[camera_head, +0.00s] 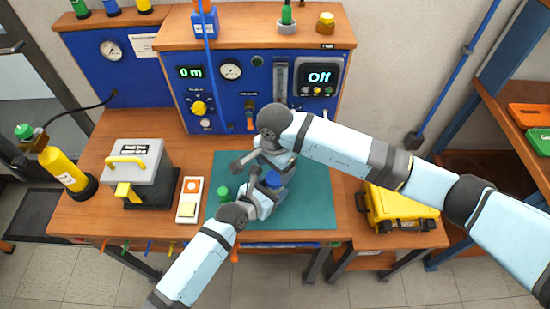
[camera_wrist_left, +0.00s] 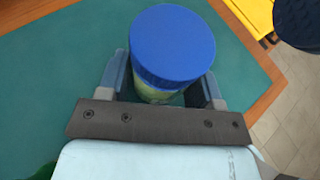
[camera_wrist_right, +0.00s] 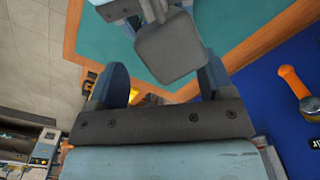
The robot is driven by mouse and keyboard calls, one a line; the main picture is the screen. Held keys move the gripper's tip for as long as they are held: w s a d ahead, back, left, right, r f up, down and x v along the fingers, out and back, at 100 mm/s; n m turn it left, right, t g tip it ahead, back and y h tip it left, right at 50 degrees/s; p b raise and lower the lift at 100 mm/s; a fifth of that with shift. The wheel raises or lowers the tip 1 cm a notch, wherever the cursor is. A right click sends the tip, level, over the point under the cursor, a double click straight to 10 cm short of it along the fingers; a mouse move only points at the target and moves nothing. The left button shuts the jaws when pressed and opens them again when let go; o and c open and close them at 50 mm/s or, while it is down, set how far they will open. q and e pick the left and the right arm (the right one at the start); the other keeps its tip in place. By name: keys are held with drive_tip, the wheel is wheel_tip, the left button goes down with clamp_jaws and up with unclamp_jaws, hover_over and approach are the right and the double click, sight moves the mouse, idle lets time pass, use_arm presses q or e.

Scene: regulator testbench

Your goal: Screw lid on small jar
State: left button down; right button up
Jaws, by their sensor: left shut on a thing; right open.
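A small jar with a blue lid (camera_head: 272,179) stands over the green mat (camera_head: 314,190). In the left wrist view the blue lid (camera_wrist_left: 172,45) sits on top of the jar, and a strip of the pale green jar body (camera_wrist_left: 158,93) shows below it. I cannot tell how tight the lid is. My left gripper (camera_wrist_left: 165,88) is shut around the jar body, below the lid. My right gripper (camera_wrist_right: 162,80) is open and empty. In the head view it is above and behind the jar, partly hidden by its own arm.
A green-topped object (camera_head: 223,194) stands left of the jar, near my left wrist. A white switch box (camera_head: 189,200) and a grey press with a yellow handle (camera_head: 140,170) are further left. The blue test panel (camera_head: 262,95) rises behind. The mat's right side is clear.

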sight(275, 178)
drive_tip(key=shift+f, duration=2.2)
drive_tip(key=c, duration=0.9)
use_arm(q)
drive_tip(key=shift+f, duration=0.1)
use_arm(e)
drive_tip(key=m, duration=0.6)
drive_tip(key=shift+m, duration=0.3)
drive_tip(key=o, duration=1)
